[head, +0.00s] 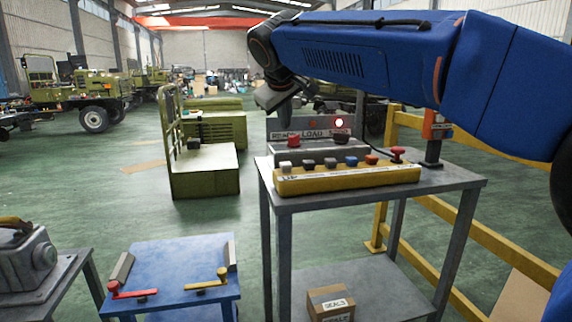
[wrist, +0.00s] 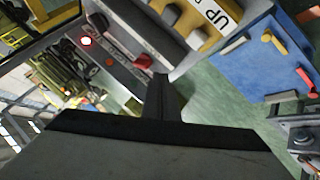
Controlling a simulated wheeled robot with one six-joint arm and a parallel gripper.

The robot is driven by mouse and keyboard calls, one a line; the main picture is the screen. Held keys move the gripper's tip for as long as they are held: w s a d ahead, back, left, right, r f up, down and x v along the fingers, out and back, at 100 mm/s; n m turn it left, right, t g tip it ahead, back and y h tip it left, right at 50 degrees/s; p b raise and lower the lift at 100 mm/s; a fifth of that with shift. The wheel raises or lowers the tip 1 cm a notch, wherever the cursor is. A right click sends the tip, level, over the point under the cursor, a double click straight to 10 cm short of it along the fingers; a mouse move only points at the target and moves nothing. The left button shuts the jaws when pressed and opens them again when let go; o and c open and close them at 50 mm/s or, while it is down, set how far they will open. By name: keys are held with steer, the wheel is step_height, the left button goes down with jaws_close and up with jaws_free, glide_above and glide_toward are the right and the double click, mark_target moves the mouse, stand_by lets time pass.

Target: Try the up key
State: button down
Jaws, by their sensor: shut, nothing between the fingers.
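A yellow key box (head: 345,178) lies on the grey table (head: 440,182), with a row of several coloured keys. The label UP (head: 291,178) is on its front at the left end, under a whitish key (head: 284,168). In the wrist view the yellow box (wrist: 207,38) and its UP label (wrist: 222,16) show at the top. My gripper (head: 285,120) is shut and empty, above and behind the left end of the box, clear of the keys. Its closed fingers also show in the wrist view (wrist: 163,85).
Behind the keys stands a grey panel (head: 318,150) marked READY, LOAD, STOP, with a red knob (head: 293,141) close under my gripper and a lit red lamp (head: 339,122). A red mushroom button (head: 397,154) is at the box's right end. A blue table (head: 180,262) stands front left.

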mark_target(285, 164)
steer(key=shift+f, duration=4.2)
steer(key=shift+f, duration=0.2)
steer(key=shift+f, duration=0.2)
steer(key=shift+f, duration=0.65)
steer(key=shift+r, duration=1.05)
steer(key=shift+r, duration=0.15)
steer(key=shift+r, duration=2.35)
